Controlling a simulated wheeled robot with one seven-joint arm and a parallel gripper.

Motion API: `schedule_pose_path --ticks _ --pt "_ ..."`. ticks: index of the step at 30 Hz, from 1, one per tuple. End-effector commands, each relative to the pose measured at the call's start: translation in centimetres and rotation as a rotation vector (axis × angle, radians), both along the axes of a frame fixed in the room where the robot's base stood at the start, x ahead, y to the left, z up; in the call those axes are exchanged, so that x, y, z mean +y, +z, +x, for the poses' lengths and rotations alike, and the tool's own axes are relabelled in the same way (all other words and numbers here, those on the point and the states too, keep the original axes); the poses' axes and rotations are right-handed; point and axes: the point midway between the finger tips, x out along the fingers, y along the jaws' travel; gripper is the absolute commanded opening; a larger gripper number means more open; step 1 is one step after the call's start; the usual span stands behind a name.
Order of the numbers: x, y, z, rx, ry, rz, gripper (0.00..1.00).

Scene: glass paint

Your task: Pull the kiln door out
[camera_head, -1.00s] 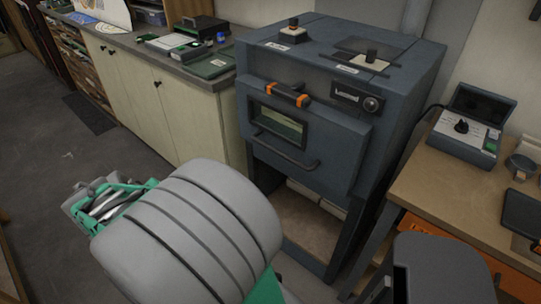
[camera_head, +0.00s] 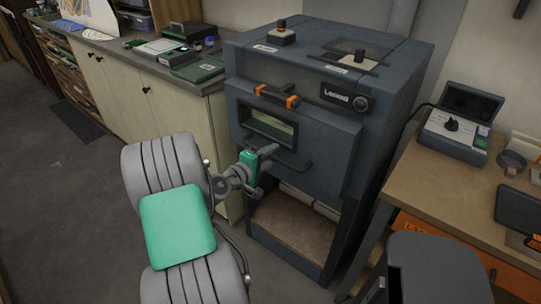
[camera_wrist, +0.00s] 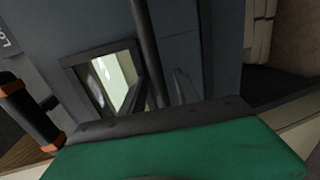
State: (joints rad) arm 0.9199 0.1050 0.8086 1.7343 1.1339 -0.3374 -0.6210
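The kiln (camera_head: 375,120) is a dark blue-grey box on legs. Its front door (camera_head: 320,150) has a small window (camera_head: 268,126) and a dark bar handle (camera_head: 290,163) below it; the door looks shut. My gripper (camera_head: 266,163) is at the left part of this bar. In the wrist view the bar (camera_wrist: 146,40) runs nearly upright beside the window (camera_wrist: 112,80). The gripper's dark fingers (camera_wrist: 160,88) show one on each side of the bar, apart, so it looks open around it. Whether a finger touches the bar cannot be told.
A black handle with orange ends (camera_head: 278,95) sits above the window. A cabinet counter (camera_head: 140,65) stands left of the kiln. At right are a wooden table (camera_head: 440,180) with a control box (camera_head: 460,122) and a dark stool (camera_head: 430,268).

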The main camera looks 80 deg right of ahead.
Motion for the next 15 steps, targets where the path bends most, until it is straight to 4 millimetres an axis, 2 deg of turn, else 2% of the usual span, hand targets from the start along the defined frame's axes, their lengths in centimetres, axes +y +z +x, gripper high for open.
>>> schedule_pose_path --ticks 4,15 --pt "0.03 0.0 0.03 0.0 0.001 0.0 0.38" --pt "0.05 -0.01 0.06 0.0 0.0 0.001 0.07"
